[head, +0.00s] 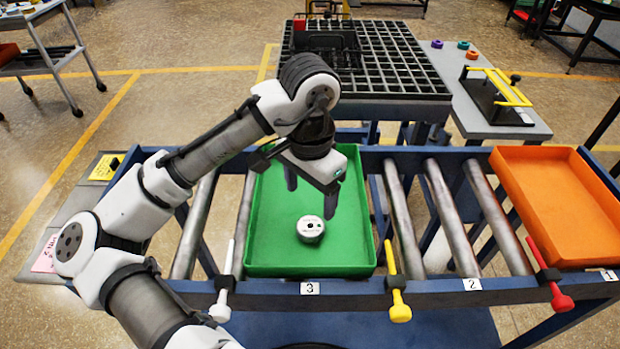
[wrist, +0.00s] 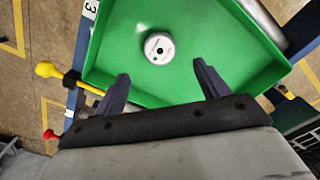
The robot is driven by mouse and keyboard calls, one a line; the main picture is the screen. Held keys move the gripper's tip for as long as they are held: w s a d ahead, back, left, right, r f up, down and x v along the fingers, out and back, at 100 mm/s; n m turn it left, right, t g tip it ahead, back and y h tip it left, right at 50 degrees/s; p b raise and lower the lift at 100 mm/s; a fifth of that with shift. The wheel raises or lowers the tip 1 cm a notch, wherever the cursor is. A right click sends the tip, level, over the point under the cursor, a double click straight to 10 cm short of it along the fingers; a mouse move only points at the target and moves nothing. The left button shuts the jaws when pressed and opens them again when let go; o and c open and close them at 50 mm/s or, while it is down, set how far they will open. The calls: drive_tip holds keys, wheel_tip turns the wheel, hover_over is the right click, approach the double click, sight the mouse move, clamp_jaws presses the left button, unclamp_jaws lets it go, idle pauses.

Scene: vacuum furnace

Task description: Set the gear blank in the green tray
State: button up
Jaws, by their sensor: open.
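The gear blank (head: 310,229) is a small white-grey disc with a dark centre hole and printed marks. It lies flat on the floor of the green tray (head: 280,269), near the tray's middle and toward its front. The tray sits on the roller frame at the label 3. My gripper (head: 311,199) is open and empty above the tray, behind the gear blank and apart from it. In the wrist view the gear blank (wrist: 159,47) lies beyond the two spread fingertips (wrist: 160,77), on the green tray floor (wrist: 200,50). Nothing is between the fingers.
An orange tray (head: 565,200) sits at the right end of the roller frame (head: 430,288). A black grid table (head: 400,60) with a dark basket (head: 327,45) stands behind. A side table (head: 500,115) holds a yellow-handled fixture (head: 500,85) and small coloured rings. Bare rollers (head: 452,215) separate the trays.

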wheel_tip(320, 180, up, 4)
drive_tip(key=shift+f, duration=0.2)
idle(0.4)
